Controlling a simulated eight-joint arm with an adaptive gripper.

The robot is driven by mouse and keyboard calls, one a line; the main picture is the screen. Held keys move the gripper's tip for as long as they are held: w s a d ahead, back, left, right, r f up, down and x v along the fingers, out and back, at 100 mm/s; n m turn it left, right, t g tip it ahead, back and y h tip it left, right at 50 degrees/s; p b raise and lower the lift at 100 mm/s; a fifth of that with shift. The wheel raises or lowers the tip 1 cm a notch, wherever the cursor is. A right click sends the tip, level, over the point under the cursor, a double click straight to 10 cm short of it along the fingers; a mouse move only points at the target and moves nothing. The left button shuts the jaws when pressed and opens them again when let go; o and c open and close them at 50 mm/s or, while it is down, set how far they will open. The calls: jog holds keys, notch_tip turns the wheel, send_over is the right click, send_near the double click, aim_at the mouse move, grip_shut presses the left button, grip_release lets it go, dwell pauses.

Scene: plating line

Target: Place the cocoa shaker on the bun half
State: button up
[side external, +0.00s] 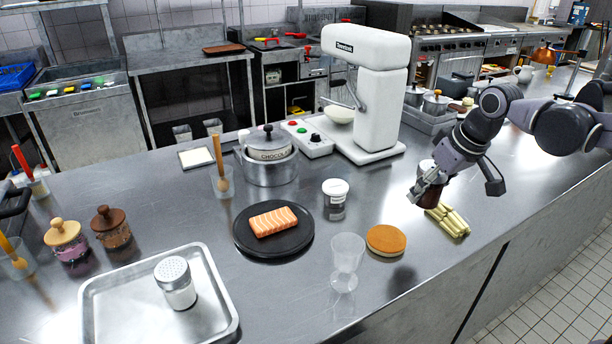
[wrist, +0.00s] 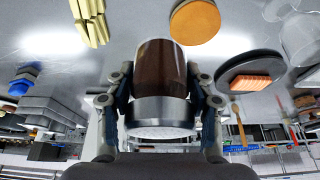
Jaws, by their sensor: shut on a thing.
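The cocoa shaker (wrist: 160,72) is a brown-filled jar with a metal lid. My gripper (side external: 429,188) is shut on it and holds it above the counter, near the right side of the side external view. The wrist view shows the two fingers of my gripper (wrist: 160,100) on either side of the jar. In the side external view the shaker (side external: 429,198) is partly hidden by the fingers. The bun half (side external: 386,240) is a round orange-brown disc lying flat on the counter, left of and nearer the camera than the shaker. It also shows in the wrist view (wrist: 195,20), apart from the shaker.
Pale yellow sticks (side external: 448,220) lie beside the shaker. A clear glass (side external: 346,262) and a black plate (side external: 244,244) with a salmon piece (side external: 273,221) stand left of the bun half. A small lidded jar (side external: 335,200) is behind. A metal tray (side external: 98,308) holds a shaker (side external: 175,283).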

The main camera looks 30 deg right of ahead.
jog(key=w+a+f, duration=0.1)
jog(key=a, duration=0.1)
jog(key=w+a+f, duration=0.1)
jog(key=a, duration=0.1)
jog(key=w+a+f, duration=0.1)
jog(key=a+f, duration=0.1)
jog(key=shift+f, duration=2)
jog(key=shift+f, duration=0.15)
jog(key=o, duration=1.3)
jog(key=v, duration=1.2)
jog(key=s+d+f+t, duration=0.1)
jog(key=s+f, duration=0.1)
jog(key=s+d+f, duration=0.2)
jog(key=s, duration=0.1)
jog(key=s+d+f+t, duration=0.1)
jog(key=s+f, duration=0.1)
jog(key=shift+s+d+f+t, duration=0.25)
jog(key=shift+s+f+t, duration=0.05)
jog(key=shift+s, duration=0.05)
